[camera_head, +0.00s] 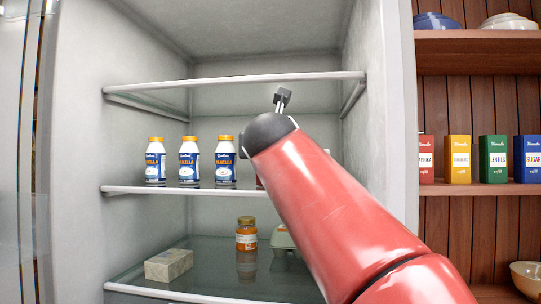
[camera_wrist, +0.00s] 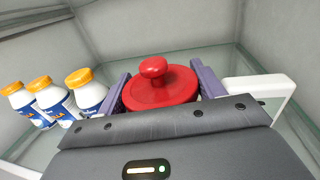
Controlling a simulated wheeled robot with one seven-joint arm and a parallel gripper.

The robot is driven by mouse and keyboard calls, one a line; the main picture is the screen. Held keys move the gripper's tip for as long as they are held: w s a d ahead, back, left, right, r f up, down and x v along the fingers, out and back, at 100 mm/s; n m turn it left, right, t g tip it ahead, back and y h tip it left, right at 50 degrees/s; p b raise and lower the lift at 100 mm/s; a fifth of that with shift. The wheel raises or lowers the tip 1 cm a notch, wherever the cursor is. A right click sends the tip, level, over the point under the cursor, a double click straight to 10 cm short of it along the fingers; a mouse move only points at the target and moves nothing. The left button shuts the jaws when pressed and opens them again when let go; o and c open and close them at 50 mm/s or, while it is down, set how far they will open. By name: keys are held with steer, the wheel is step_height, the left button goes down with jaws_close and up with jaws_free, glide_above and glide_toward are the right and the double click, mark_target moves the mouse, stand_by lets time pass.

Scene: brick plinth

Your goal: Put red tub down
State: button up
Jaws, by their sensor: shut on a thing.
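In the wrist view the red tub (camera_wrist: 160,88), with a round lid and knob, sits between the two purple fingers of my gripper (camera_wrist: 160,80). The fingers press on its left and right sides, and its lower part is hidden by my gripper's body. It looks upright, at the level of the middle fridge shelf (camera_head: 120,190). I cannot tell whether its base touches the glass. In the head view my red arm reaches into the fridge and hides nearly all of the tub.
Three vanilla bottles (camera_head: 189,161) with orange caps stand in a row on the middle shelf, left of my gripper. The upper shelf (camera_head: 230,80) is just above my wrist. Below are an orange jar (camera_head: 246,235), a green carton (camera_head: 283,240) and a beige block (camera_head: 168,265).

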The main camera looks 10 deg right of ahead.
steer(key=shift+f, duration=0.15)
steer(key=o, duration=0.9)
steer(key=shift+o, duration=0.2)
steer(key=shift+r, duration=0.25)
steer(key=b+v, duration=0.1)
steer(key=v, duration=1.1)
steer(key=shift+b, duration=0.35)
